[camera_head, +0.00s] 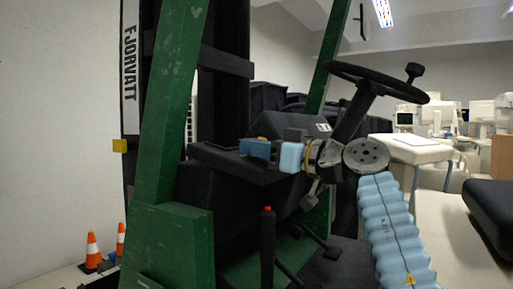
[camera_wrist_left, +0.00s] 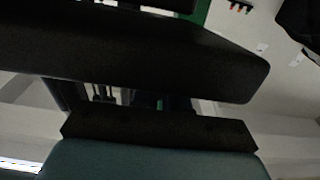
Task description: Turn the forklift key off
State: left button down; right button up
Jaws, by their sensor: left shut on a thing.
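The forklift (camera_head: 182,120) fills the middle of the head view, with green posts and a black dashboard (camera_head: 225,163). My left gripper (camera_head: 256,148) is at the dashboard, below and left of the steering wheel. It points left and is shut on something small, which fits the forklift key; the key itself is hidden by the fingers. I cannot tell which way the key is turned. In the left wrist view, dark parts fill most of the picture and no key shows. My right gripper is not in view.
The black steering wheel (camera_head: 375,82) is close above my left wrist. A black lever with a red tip (camera_head: 267,235) stands below the gripper. The forklift seat (camera_head: 490,212) is at the right edge. Orange cones (camera_head: 93,250) stand at the lower left.

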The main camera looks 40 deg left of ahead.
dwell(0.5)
pick_arm(q)
jog(key=c, duration=1.2)
grip_release()
jog(key=shift+c, duration=0.2)
jog(key=shift+d, duration=0.1)
jog(key=w+d+f, duration=0.1)
jog(key=d, duration=1.2)
jog(key=shift+w+d+f, duration=0.25)
jog(key=shift+w+d, duration=0.05)
jog(key=shift+w, duration=0.1)
